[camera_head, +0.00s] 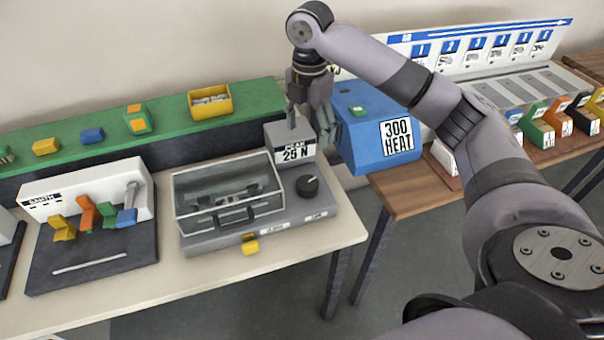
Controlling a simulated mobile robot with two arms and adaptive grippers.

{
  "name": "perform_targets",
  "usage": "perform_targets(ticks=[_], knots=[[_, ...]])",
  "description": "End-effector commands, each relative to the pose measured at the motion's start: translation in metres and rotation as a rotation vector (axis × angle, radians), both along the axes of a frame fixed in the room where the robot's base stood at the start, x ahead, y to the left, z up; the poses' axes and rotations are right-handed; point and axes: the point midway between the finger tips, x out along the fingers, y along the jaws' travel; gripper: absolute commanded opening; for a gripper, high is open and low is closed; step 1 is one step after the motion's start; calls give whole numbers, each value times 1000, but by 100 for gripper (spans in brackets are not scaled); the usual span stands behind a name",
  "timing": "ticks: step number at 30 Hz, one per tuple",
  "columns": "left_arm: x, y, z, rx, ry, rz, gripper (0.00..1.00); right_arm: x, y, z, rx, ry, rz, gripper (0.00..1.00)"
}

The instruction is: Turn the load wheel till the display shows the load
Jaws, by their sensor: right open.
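A grey tester (263,239) stands on the light table, with a clear-covered chamber (226,196) on its left part. Its display (297,151) at the back right reads what looks like "PEAK 25 N". A dark round knob (308,186), which looks like the load wheel, sits on the tester's right part. My right gripper (312,128) is open and points down beside the display, behind the knob and apart from it. Its fingers partly overlap the display housing in the picture. My left gripper is not in view.
A blue box (366,150) marked "300 HEAT" stands right of the tester. A white-backed rack with colored levers (92,210) is at left. A green shelf (70,135) with a yellow bin (210,101) runs behind. Several colored binders (540,130) stand at far right.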

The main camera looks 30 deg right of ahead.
Motion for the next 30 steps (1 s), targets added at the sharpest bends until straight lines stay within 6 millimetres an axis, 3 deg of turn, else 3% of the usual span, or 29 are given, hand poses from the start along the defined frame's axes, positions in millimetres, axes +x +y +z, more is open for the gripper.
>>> perform_targets(ticks=[10, 21, 30], knots=[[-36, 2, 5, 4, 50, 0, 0, -2, 0, -62, -1, 5, -1, 69], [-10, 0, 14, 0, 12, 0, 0, -2, 1, -139, 0, 2, -1, 69], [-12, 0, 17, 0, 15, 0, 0, -1, 1, -169, -1, 0, -1, 69]])
